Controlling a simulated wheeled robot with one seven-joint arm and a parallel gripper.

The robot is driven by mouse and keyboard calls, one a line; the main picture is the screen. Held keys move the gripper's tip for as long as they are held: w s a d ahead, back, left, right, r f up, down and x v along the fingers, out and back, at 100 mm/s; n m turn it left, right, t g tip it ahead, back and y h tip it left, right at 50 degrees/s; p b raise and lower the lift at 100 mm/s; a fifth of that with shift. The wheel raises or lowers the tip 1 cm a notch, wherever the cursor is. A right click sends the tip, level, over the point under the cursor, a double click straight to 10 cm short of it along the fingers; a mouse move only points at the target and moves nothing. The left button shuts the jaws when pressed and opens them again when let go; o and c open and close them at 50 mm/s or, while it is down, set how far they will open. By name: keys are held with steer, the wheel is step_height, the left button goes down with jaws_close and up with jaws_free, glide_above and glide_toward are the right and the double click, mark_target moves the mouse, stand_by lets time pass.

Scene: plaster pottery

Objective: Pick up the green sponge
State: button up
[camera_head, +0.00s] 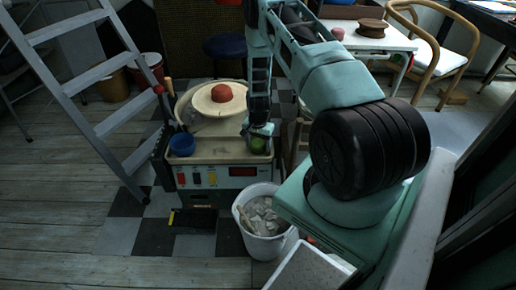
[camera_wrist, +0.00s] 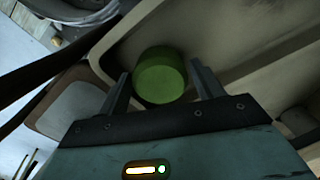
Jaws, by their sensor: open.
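The green sponge (camera_wrist: 160,76) is a short round cylinder lying in a corner of the beige tray of the pottery wheel (camera_wrist: 246,42). In the wrist view my gripper (camera_wrist: 160,90) is open, with one finger on each side of the sponge's near part. I cannot tell whether the fingers touch it. In the head view the sponge (camera_head: 258,144) shows at the right end of the tray, right under my gripper (camera_head: 259,131), which partly covers it.
A blue bowl (camera_head: 182,144) stands at the tray's left end. A red lump (camera_head: 221,93) sits on the wheel disc (camera_head: 201,101). A white bucket (camera_head: 262,247) of pale pieces stands on the floor in front. A ladder (camera_head: 96,130) leans at the left.

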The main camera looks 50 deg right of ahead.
mark_target(258, 142)
steer(key=shift+f, duration=0.1)
steer(key=shift+c, duration=0.4)
steer(key=c, duration=0.7)
step_height(258, 142, up, 10)
steer(key=shift+r+p, duration=0.1)
steer(key=shift+p, duration=0.7)
steer(key=shift+o, duration=0.5)
